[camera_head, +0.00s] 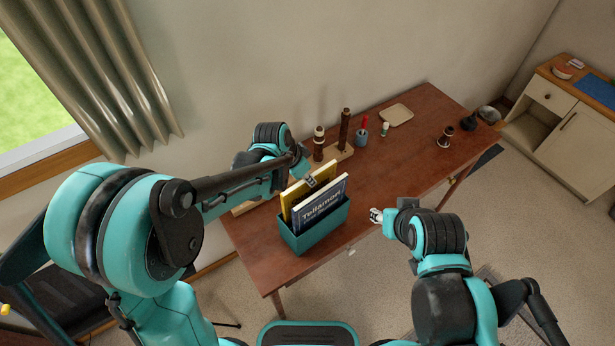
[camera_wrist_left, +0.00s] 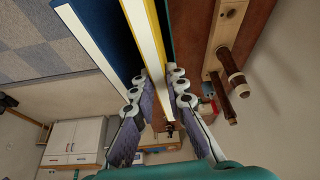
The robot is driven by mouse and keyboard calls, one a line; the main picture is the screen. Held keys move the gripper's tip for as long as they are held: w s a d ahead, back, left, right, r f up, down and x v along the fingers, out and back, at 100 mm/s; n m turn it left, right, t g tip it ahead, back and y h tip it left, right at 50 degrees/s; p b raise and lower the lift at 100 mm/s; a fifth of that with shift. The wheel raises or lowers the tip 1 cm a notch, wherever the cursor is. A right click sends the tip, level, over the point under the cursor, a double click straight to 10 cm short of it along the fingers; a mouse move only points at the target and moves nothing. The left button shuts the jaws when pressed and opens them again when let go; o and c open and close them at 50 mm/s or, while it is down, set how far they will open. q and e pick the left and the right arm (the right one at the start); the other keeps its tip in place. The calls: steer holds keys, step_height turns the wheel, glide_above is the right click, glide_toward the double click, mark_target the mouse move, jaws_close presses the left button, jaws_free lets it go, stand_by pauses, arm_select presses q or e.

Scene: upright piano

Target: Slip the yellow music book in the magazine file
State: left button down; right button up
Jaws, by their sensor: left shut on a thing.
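The teal magazine file (camera_head: 318,233) stands on the brown table. A dark blue book (camera_head: 321,209) lettered "Tellamon" stands in its front part. The yellow music book (camera_head: 292,197) is upright behind the blue book, with its lower part hidden by the blue book and the file. My left gripper (camera_head: 309,180) is shut on the yellow book's upper edge. In the left wrist view, the yellow book (camera_wrist_left: 156,35) runs between the two fingers, and the blue book (camera_wrist_left: 112,40) is beside it. My right gripper (camera_head: 376,215) is by the table's front edge, apart from the file; its jaw opening is unclear.
Behind the file, a wooden rack (camera_head: 338,153) holds dark upright rods. A blue cup (camera_head: 361,137), a pale tray (camera_head: 397,114) and a small dark-topped object (camera_head: 446,136) are farther right. The table's middle right (camera_head: 405,160) is clear.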

arm_select(q)
steer(key=shift+f+b, duration=0.4)
steer(key=shift+f, duration=0.15)
steer(key=c, duration=1.5)
jaws_free()
steer(key=shift+o, duration=0.2)
steer(key=v, duration=1.2)
steer(key=s+a+f+n+t+y+b, duration=0.3)
steer(key=s+a+f+n+b, duration=0.6)
steer(key=s+a, duration=0.4)
steer(key=shift+s+a+f+n+t, duration=0.35)
steer(key=shift+s+n+t, duration=0.25)
steer(key=shift+s+t, duration=0.1)
